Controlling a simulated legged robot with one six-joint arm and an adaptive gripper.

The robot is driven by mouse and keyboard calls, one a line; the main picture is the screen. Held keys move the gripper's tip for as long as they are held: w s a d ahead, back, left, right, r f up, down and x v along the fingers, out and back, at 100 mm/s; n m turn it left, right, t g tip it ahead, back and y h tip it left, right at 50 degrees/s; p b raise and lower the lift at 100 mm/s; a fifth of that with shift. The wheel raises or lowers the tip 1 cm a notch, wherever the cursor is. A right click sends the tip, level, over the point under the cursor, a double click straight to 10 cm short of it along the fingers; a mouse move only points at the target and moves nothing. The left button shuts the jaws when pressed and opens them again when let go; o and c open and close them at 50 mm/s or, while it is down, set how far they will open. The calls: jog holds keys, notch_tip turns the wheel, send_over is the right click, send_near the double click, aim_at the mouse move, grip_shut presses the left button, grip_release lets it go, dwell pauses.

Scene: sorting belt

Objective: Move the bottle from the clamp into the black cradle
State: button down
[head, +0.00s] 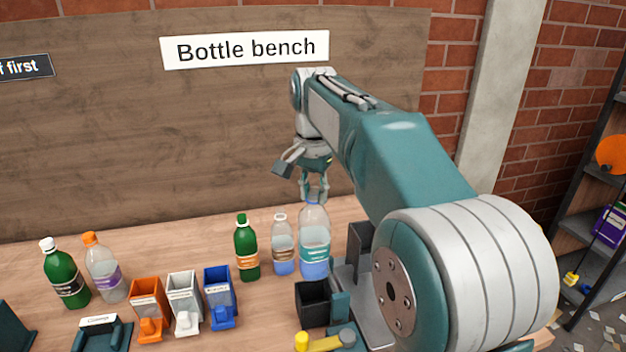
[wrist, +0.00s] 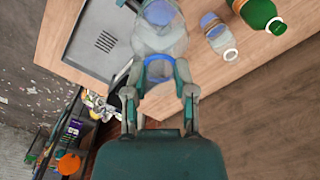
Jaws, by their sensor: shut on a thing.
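A large clear bottle (head: 314,245) with a blue cap, a teal label and blue liquid stands upright below my gripper (head: 313,194). My gripper is shut on its capped top, and the wrist view shows the blue cap (wrist: 158,69) between the fingers (wrist: 160,90). I cannot tell whether the bottle's base touches the bench. A black open-topped box (head: 312,303), which looks like the black cradle, is in front of the bottle. A teal block and a yellow-ended lever (head: 318,342), perhaps the clamp, are beside and in front of it; my arm hides part of this area.
A small clear bottle (head: 283,243) and a green bottle (head: 246,247) stand close left of the held bottle. Orange (head: 147,302), white (head: 183,300) and blue (head: 219,293) holders are farther left. A grey tray (wrist: 85,62) shows in the wrist view.

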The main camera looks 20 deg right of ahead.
aim_at(314, 249)
jog(key=shift+f, duration=6.2)
jog(key=shift+s+f, duration=0.1)
jog(key=shift+f, duration=0.65)
jog(key=shift+c, duration=1.8)
grip_release()
jog(key=shift+r, duration=0.1)
